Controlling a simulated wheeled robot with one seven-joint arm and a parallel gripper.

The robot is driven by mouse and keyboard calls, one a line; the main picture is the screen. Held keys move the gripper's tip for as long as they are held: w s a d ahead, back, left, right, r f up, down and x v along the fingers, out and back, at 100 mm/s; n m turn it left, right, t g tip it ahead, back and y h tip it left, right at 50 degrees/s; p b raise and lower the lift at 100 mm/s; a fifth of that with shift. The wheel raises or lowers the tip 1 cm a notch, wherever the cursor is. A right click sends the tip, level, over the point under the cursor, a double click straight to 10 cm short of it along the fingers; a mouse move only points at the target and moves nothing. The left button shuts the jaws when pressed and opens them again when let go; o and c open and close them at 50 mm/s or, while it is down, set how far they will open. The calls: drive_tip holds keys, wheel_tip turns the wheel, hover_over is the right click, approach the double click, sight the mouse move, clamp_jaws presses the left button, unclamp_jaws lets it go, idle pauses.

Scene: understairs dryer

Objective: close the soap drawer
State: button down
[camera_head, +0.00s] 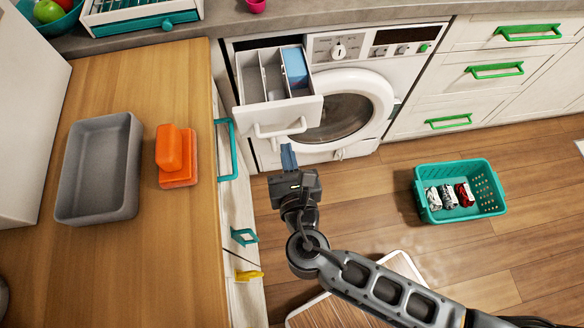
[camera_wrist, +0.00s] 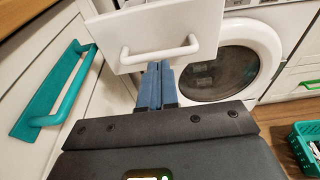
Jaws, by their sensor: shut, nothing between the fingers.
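The soap drawer (camera_head: 282,112) is pulled out of the washing machine's upper left, with its compartments showing and a blue block (camera_head: 295,68) in the right one. Its white handle (camera_head: 279,128) is on the front face. In the wrist view the drawer front (camera_wrist: 158,32) and handle (camera_wrist: 160,50) are straight ahead. My gripper (camera_head: 288,150) is shut and empty, its blue fingertips just below and in front of the handle. The gripper also shows in the wrist view (camera_wrist: 158,70), where the tips overlap the area under the handle; I cannot tell if they touch.
The washing machine's round door (camera_head: 352,104) is to the right of the drawer. A teal cabinet handle (camera_head: 226,150) sticks out close on the left. A wooden counter (camera_head: 170,250) fills the left side. A teal basket (camera_head: 462,213) with rolled cloths stands on the floor at right.

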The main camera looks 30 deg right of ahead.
drive_tip(key=shift+x, duration=1.45)
hover_over(274, 87)
drive_tip(key=shift+s+a, duration=0.15)
drive_tip(key=shift+w+r, duration=0.2)
